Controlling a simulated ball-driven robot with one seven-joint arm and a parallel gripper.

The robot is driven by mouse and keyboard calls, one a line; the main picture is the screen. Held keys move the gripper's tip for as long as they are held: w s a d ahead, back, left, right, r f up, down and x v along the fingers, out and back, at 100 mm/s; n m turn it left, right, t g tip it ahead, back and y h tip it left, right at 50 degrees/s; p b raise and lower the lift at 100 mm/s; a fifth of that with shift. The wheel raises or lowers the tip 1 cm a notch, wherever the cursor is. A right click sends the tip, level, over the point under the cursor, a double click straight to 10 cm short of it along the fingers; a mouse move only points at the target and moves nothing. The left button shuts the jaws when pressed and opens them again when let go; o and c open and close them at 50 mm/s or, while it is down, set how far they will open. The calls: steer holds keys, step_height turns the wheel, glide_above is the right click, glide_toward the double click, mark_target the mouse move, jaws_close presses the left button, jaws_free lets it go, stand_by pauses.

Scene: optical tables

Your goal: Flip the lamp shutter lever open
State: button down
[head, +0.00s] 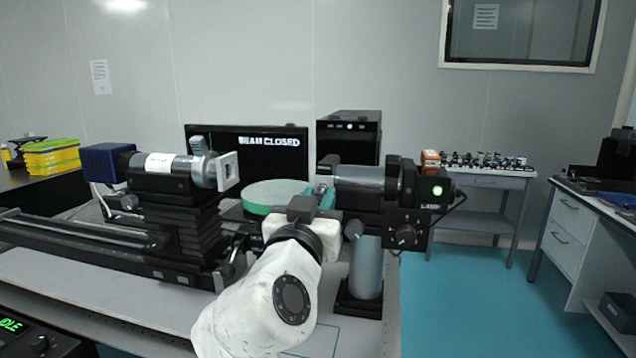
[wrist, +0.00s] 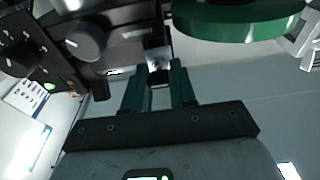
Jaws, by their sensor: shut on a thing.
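The lamp (head: 360,184) is a dark and silver cylinder with a lit green light at its right end, mounted level on a post. My gripper (head: 324,196) is at the lamp's left, front end. In the wrist view its two green fingers (wrist: 159,88) are shut on a small dark piece, the shutter lever (wrist: 158,76), below a silvery part of the lamp. The lever is mostly hidden by the fingers, and its exact angle cannot be told. In the head view the arm hides it. The monitor (head: 250,152) behind reads "BEAM CLOSED".
A blue-backed camera with a lens tube (head: 165,170) stands on a black rail stage at left. A round green-rimmed disc (head: 270,195) is just behind my gripper, close to it. A black box (head: 348,135) stands behind the lamp. Open floor (head: 480,300) lies at right.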

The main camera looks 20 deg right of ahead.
step_height(320, 180, up, 3)
steer(key=g+y+p, duration=0.3)
steer(key=g+p, duration=0.1)
steer(key=p, duration=0.6)
steer(key=shift+a+f, duration=0.1)
steer(key=g+p, duration=0.1)
steer(key=p, duration=0.1)
steer(key=g+y+p, duration=0.1)
steer(key=p, duration=0.1)
steer(key=shift+w+r+y+p, duration=0.2)
steer(key=shift+y+p, duration=0.1)
steer(key=shift+p, duration=0.1)
steer(key=shift+d+f+g+y+p, duration=0.15)
steer(key=shift+g+y+p, duration=0.25)
steer(key=shift+g+p, duration=0.45)
steer(key=c, duration=0.9)
jaws_free()
steer(key=shift+d, duration=0.1)
steer(key=b+v, duration=0.1)
steer(key=v, duration=0.9)
steer(key=shift+s+r+b, duration=0.2)
steer(key=shift+b, duration=0.1)
